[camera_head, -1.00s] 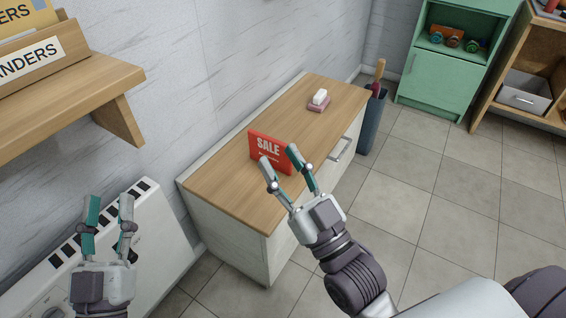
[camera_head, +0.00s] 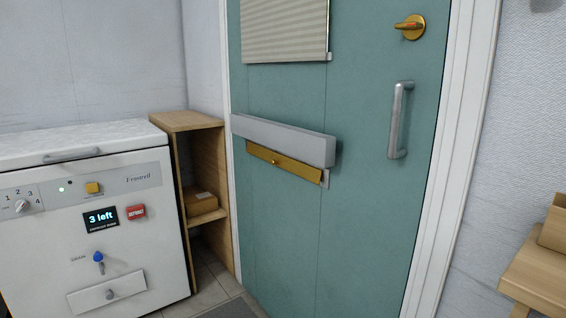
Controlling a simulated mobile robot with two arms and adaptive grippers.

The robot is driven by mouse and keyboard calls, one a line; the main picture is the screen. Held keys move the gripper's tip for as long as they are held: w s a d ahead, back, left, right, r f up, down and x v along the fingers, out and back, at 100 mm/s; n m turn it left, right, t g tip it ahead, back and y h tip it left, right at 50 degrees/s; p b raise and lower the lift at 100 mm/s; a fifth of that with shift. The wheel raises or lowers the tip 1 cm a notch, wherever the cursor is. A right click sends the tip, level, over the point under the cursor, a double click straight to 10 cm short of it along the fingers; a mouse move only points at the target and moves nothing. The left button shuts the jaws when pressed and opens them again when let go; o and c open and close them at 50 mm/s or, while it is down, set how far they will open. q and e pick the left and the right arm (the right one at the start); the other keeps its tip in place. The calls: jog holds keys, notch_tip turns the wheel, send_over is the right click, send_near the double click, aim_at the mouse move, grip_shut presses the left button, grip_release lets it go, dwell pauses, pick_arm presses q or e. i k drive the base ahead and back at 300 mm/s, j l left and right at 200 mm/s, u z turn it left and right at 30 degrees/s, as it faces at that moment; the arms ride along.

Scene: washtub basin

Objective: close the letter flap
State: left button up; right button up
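A teal door (camera_head: 370,220) fills the middle of the view. A brass letter flap (camera_head: 285,163) with a small knob sits on it at mid height, directly under a long grey box-like bar (camera_head: 283,138) that stands out from the door. Part of a grey plate shows behind the flap's right end. The bar hides the flap's upper edge, and I cannot tell for certain how far the flap is tilted from the door. Neither of my grippers is in view.
The door has a vertical grey handle (camera_head: 399,120), a brass lock knob (camera_head: 409,27) and a blind (camera_head: 285,30). A white appliance (camera_head: 60,245) and a wooden shelf (camera_head: 217,185) holding a box (camera_head: 200,203) stand left. A wooden shelf (camera_head: 540,270) juts in at right.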

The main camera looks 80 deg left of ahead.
aim_at(312, 175)
jog(key=u, duration=2.65)
